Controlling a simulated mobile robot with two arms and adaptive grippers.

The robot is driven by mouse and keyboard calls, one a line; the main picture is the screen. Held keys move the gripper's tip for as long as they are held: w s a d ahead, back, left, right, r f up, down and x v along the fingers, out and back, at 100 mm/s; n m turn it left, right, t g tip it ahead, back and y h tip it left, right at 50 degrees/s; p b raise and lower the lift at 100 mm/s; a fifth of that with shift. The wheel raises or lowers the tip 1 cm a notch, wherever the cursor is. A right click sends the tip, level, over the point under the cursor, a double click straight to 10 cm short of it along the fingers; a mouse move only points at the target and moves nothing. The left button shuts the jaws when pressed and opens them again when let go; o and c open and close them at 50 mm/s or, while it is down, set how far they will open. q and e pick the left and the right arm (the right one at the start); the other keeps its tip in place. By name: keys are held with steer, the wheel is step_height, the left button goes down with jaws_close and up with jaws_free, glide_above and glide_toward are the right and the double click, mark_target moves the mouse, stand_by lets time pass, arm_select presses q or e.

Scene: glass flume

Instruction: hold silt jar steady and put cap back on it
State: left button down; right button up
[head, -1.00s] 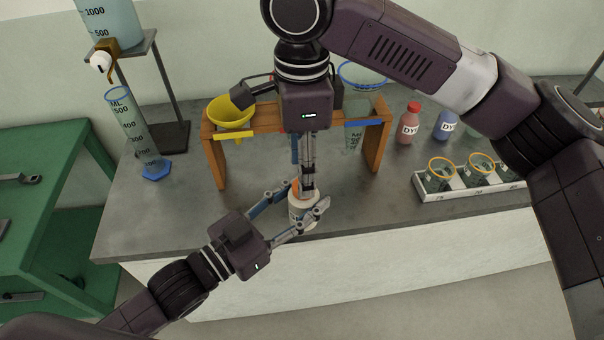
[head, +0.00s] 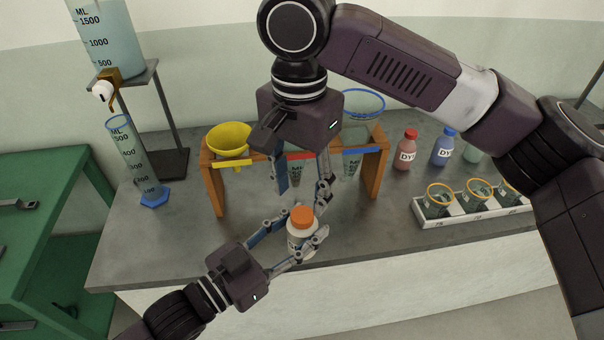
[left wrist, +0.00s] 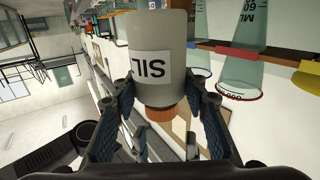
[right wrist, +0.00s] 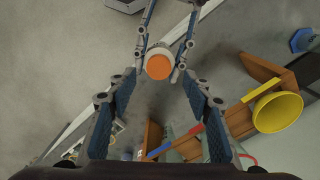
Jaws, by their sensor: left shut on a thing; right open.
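The silt jar (head: 299,238) is a white bottle standing upright at the front of the grey bench. My left gripper (head: 304,228) is shut around its body. The orange cap (head: 302,216) sits on the jar's mouth, looking level; whether it is fully tight cannot be told. In the left wrist view the jar (left wrist: 155,35) shows its "SIL" label, with the cap (left wrist: 160,114) at its mouth. My right gripper (head: 303,193) is open and empty just above the cap. In the right wrist view the cap (right wrist: 158,67) lies between the open fingers, apart from them.
Behind the jar stands a wooden rack (head: 212,185) with a yellow funnel (head: 229,140). A measuring cylinder (head: 137,160) is at left. Red (head: 405,152) and blue (head: 445,148) dye bottles and a white tray (head: 470,215) of beakers are at right.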

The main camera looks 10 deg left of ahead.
steer(key=n, duration=0.7)
steer(key=shift+r, duration=0.25)
steer(key=n, duration=0.7)
steer(key=shift+r, duration=0.2)
steer(key=n, duration=0.7)
steer(key=shift+r, duration=0.2)
steer(key=n, duration=0.7)
steer(key=shift+r, duration=0.25)
steer(key=n, duration=0.3)
steer(key=shift+r+n, duration=0.1)
steer(key=shift+n, duration=0.3)
steer(key=n, duration=0.5)
steer(key=shift+d+r, duration=0.1)
steer(key=shift+r, duration=0.05)
steer(key=n, duration=0.3)
steer(key=shift+r, duration=0.1)
steer(key=n, duration=0.5)
steer(key=shift+r, duration=0.15)
